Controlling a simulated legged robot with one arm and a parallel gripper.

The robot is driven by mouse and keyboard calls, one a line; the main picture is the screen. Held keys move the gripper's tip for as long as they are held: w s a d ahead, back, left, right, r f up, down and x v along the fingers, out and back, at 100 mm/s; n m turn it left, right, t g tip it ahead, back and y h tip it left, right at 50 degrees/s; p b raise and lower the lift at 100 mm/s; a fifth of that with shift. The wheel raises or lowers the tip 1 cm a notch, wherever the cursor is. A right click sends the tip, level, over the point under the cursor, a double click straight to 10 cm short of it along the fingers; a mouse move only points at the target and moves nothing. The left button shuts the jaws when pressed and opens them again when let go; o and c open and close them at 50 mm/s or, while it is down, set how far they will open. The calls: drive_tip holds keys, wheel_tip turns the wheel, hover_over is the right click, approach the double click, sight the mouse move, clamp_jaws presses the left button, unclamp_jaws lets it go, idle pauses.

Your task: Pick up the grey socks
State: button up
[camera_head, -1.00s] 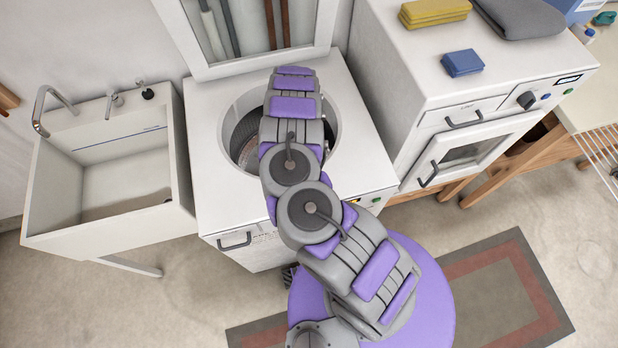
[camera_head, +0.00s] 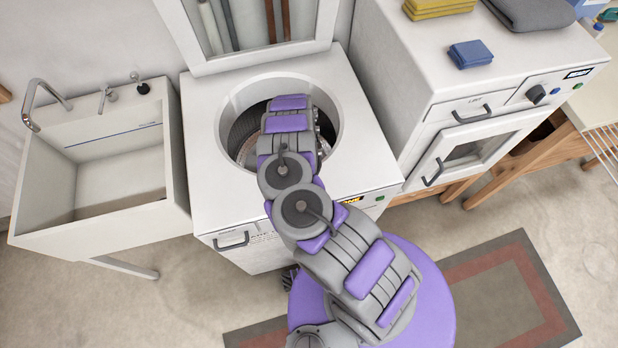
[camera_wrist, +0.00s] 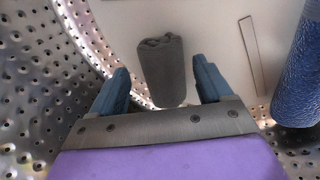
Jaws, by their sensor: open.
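The grey socks, a dark grey rolled bundle (camera_wrist: 163,70), show in the wrist view inside the washer drum, ahead of my gripper (camera_wrist: 160,88). The bundle appears between the two blue fingers, with gaps on both sides. My gripper is open and empty, and I cannot tell how far the bundle is beyond the fingertips. In the head view my arm reaches down into the top-loading washing machine (camera_head: 210,150), and the arm hides the gripper and the socks there.
The perforated metal drum wall (camera_wrist: 35,75) curves close around my gripper. A blue textured cylinder (camera_wrist: 300,70) stands at the right in the wrist view. The raised lid (camera_head: 175,30) is behind the opening. A sink (camera_head: 90,225) stands left and a white appliance (camera_head: 400,80) right.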

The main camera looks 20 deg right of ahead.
drive_tip(key=x, duration=0.3)
drive_tip(key=shift+d+b, duration=0.1)
drive_tip(key=shift+b, duration=0.2)
drive_tip(key=shift+r, duration=0.1)
drive_tip(key=c, duration=0.8)
